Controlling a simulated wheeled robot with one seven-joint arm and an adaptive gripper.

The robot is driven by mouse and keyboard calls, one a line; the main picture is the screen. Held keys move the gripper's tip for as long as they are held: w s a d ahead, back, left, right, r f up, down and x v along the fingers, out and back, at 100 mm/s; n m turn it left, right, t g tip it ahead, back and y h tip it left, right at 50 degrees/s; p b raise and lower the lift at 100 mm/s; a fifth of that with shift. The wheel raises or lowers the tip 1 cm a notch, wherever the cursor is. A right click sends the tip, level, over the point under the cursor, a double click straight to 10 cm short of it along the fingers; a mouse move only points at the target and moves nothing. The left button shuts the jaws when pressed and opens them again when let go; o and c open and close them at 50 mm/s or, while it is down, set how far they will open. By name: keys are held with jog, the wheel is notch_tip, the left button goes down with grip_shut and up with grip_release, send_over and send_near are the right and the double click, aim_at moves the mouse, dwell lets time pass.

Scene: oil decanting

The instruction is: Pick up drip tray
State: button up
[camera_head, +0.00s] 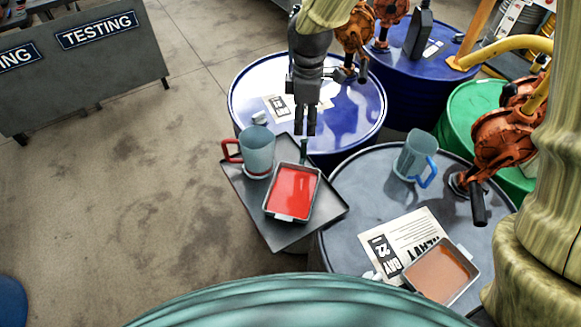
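A shallow metal tray (267,208) holding bright red liquid sits on a dark square platform (240,191) in the centre. A second shallow metal tray (473,266) with brown contents lies on the grey drum at lower right. The task's wording does not tell me which one is the drip tray. My gripper (305,133) points down in front of the blue drum, just beyond the red tray's far edge in the picture. Its two dark fingers show close together with nothing visible between them; I cannot judge their opening. A dark green upright piece (303,151) shows just below the fingertips.
A grey-green mug (258,148) with a red handle stands beside the red tray. Another mug (415,154) with a blue handle stands on the grey drum (350,188). A paper (410,238) lies partly under the brown tray. Orange valves (502,138) rise at right. Open floor lies left.

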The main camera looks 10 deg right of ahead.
aim_at(304, 147)
notch_tip(304, 147, down, 6)
jog(key=shift+w+r+p, duration=0.1)
jog(key=shift+r+p, duration=0.15)
jog(key=shift+p, duration=0.45)
jog(key=shift+s+f+p, duration=0.1)
jog(key=shift+s+p, duration=0.35)
jog(key=shift+s, duration=0.15)
jog(key=f, duration=0.2)
jog(key=w+f+p, duration=0.1)
jog(key=shift+d+f+p, duration=0.1)
jog(key=shift+f+p, duration=0.2)
jog(key=shift+f, duration=0.05)
jog(key=shift+s+f, duration=0.25)
jog(key=shift+f, duration=0.1)
jog(key=shift+w+f, duration=0.1)
grip_shut()
